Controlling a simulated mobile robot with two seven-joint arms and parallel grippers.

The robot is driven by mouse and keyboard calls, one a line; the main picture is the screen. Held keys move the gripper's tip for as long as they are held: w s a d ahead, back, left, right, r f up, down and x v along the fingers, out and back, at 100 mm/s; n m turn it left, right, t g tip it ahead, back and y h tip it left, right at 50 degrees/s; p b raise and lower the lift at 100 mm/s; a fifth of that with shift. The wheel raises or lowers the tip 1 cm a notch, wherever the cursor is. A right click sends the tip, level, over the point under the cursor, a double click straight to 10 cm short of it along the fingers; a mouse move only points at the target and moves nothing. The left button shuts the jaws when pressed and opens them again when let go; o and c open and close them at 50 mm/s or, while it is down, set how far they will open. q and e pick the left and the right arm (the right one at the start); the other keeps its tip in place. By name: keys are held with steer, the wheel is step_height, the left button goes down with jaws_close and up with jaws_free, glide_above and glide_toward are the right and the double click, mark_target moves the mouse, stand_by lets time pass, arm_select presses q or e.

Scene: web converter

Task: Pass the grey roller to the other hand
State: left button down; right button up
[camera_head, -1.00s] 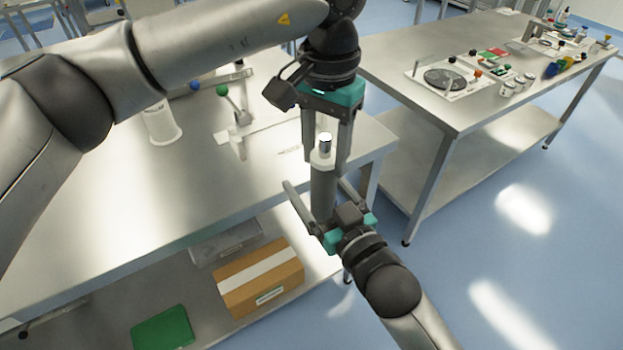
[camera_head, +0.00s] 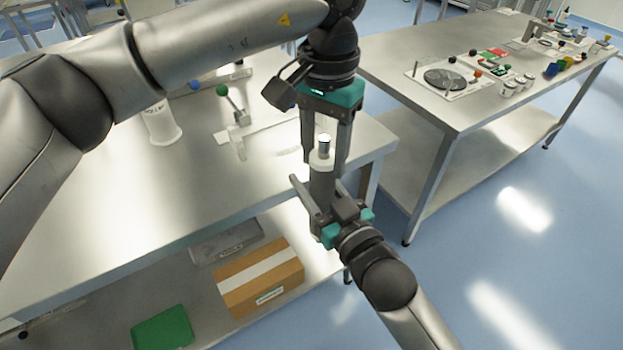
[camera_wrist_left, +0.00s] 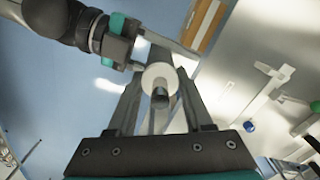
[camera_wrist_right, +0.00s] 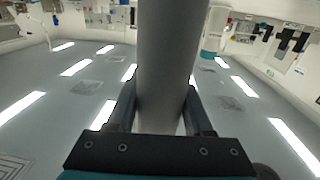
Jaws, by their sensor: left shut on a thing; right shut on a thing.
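The grey roller (camera_head: 322,185) stands upright in the air in front of the table, with a white collar and a shiny metal pin at its top. My left gripper (camera_head: 326,165) comes down from above and is shut on its upper end. My right gripper (camera_head: 316,200) comes from the lower right and is shut on its lower part. In the left wrist view the roller's white end (camera_wrist_left: 160,80) sits between the left fingers. In the right wrist view the grey roller body (camera_wrist_right: 165,70) fills the gap between the right fingers.
A steel table (camera_head: 80,200) stands at left, with a white cylinder (camera_head: 161,122) and a fixture with a green-knobbed lever (camera_head: 235,110). Below are a cardboard box (camera_head: 258,278) and a green box (camera_head: 163,330). A second table (camera_head: 420,90) at right holds several small parts.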

arm_select(q)
steer(key=shift+w+d+r, duration=0.1)
steer(key=shift+d, duration=0.1)
arm_select(e)
steer(key=shift+s+a+r, duration=0.1)
steer(key=shift+s+a, duration=0.05)
steer(key=shift+a, duration=0.1)
jaws_close()
arm_select(q)
steer(key=c, duration=0.7)
jaws_free()
steer(key=o, duration=0.5)
steer(key=shift+a, duration=0.1)
arm_select(e)
steer(key=shift+d, duration=0.1)
